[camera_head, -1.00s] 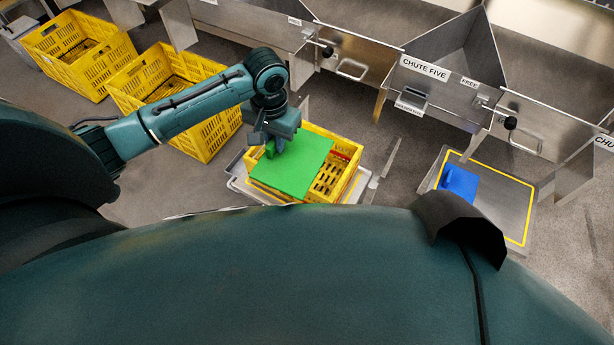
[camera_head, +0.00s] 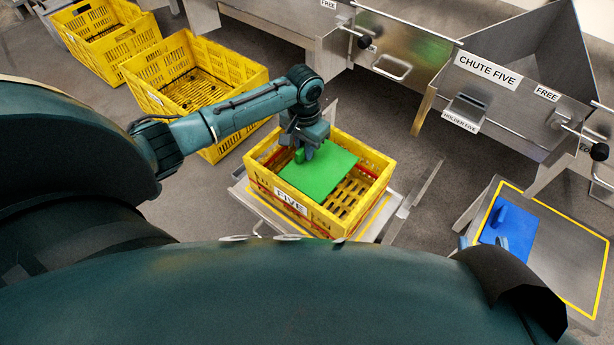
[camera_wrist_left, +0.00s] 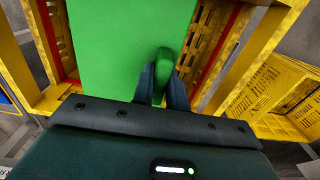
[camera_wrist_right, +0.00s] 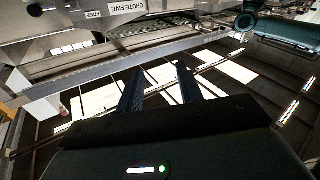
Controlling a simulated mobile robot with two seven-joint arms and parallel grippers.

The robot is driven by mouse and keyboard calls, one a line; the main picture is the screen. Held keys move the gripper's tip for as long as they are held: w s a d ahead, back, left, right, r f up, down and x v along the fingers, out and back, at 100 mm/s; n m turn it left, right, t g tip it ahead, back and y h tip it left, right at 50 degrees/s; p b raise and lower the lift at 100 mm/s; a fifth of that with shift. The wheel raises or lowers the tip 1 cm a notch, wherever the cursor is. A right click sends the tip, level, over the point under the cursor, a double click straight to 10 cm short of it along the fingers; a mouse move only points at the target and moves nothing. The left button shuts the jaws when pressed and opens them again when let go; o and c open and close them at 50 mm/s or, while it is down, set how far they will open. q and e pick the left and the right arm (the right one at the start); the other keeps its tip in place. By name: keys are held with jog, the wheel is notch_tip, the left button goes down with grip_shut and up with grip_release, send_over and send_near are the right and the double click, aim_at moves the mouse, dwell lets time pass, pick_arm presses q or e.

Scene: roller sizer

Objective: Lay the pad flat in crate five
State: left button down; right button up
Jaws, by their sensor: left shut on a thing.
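The green pad (camera_head: 322,175) appears roughly level, within the outline of the yellow crate marked FIVE (camera_head: 365,208). My left gripper (camera_head: 303,150) is shut on the pad's upright green grip. In the left wrist view the grip (camera_wrist_left: 165,66) stands between the fingers (camera_wrist_left: 163,82). The pad (camera_wrist_left: 120,40) covers the middle of the crate, with slotted floor and red strips showing beside it. I cannot tell whether the pad touches the floor. My right gripper (camera_wrist_right: 160,88) shows in its wrist view with fingers apart and nothing between them.
Crate five stands on a low metal stand (camera_head: 245,195). Two other yellow crates (camera_head: 190,75) (camera_head: 105,40) are behind left. Chute five (camera_head: 520,95) and its holder (camera_head: 465,112) are at the back right. A blue pad (camera_head: 508,225) lies on a yellow-outlined plate (camera_head: 560,245) at the right.

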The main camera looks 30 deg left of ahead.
pick_arm(q)
notch_tip(320, 180, down, 4)
jog(key=shift+f+b, duration=0.1)
jog(key=shift+b, duration=0.5)
jog(key=shift+f, duration=0.5)
notch_tip(320, 180, down, 4)
jog(key=shift+f+b, duration=0.15)
jog(key=shift+b, duration=1.1)
pick_arm(e)
jog(key=shift+w+a+m+t+y, duration=0.1)
jog(key=shift+a+m+t+y, duration=0.2)
jog(key=shift+a+y, duration=0.2)
pick_arm(q)
jog(key=c, duration=1.4)
grip_release()
jog(key=shift+f, duration=0.15)
pick_arm(e)
jog(key=shift+r, duration=0.1)
